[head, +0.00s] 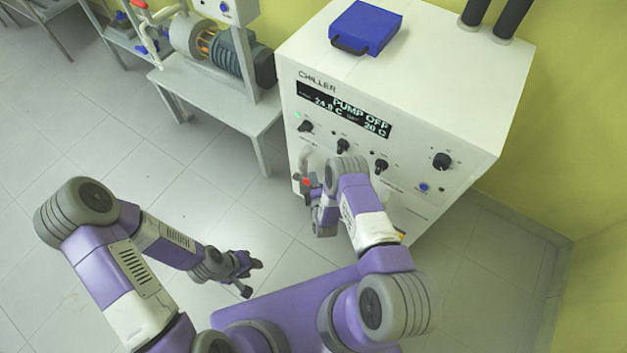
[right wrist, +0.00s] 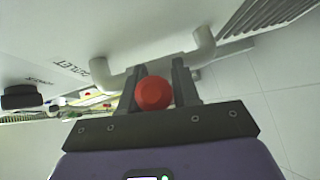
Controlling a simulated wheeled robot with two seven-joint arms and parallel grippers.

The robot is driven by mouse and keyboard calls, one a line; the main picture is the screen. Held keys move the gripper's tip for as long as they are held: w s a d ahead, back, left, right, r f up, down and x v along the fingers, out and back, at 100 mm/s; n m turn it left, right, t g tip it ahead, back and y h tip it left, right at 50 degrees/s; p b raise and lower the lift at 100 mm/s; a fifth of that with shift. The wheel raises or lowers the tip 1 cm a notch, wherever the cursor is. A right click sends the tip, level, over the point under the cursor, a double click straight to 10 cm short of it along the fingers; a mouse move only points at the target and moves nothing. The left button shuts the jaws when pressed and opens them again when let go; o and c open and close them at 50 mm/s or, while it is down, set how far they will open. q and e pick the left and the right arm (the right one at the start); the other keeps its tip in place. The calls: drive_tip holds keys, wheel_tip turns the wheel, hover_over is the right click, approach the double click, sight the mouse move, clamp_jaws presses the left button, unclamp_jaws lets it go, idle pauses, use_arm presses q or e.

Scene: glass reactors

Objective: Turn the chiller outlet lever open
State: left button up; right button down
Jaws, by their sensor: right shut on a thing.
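The chiller (head: 440,75) is a white box at the right in the head view, with a lit display reading PUMP OFF. The outlet lever's red round end (right wrist: 155,93) sits between the fingers of my right gripper (right wrist: 162,85) in the right wrist view, and the gripper is shut on it. A white pipe (right wrist: 204,45) bends out of the panel behind the fingers. In the head view a small red spot (head: 307,181) shows beside my right arm at the chiller's front; the arm hides much there. My left gripper (head: 254,276) is open and empty above the floor.
A blue case (head: 366,27) lies on the chiller top. Dark knobs (head: 443,161) stick out of its front. A grey bench (head: 215,95) with a motor stands left of it. The tiled floor (head: 90,140) at the left is clear.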

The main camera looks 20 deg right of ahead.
drive_tip(key=shift+w+a+r+n+g+p, duration=0.1)
drive_tip(key=shift+r+n+g+p, duration=0.25)
drive_tip(key=shift+r+p, duration=0.1)
drive_tip(key=shift+w+a+r+n+g+p, duration=0.1)
drive_tip(key=shift+r+n+g+p, duration=0.15)
drive_tip(key=shift+r+g+p, duration=0.15)
drive_tip(key=shift+w+a+r+n+g+h+p, duration=0.1)
drive_tip(key=shift+r+n+g+h+p, duration=0.2)
drive_tip(key=shift+g, duration=0.2)
drive_tip(key=shift+w+a+r+n+g+h+p, duration=0.15)
drive_tip(key=shift+r+n+g+h, duration=0.15)
drive_tip(key=shift+n+g, duration=0.15)
drive_tip(key=shift+d, duration=0.1)
drive_tip(key=c, duration=0.9)
unclamp_jaws()
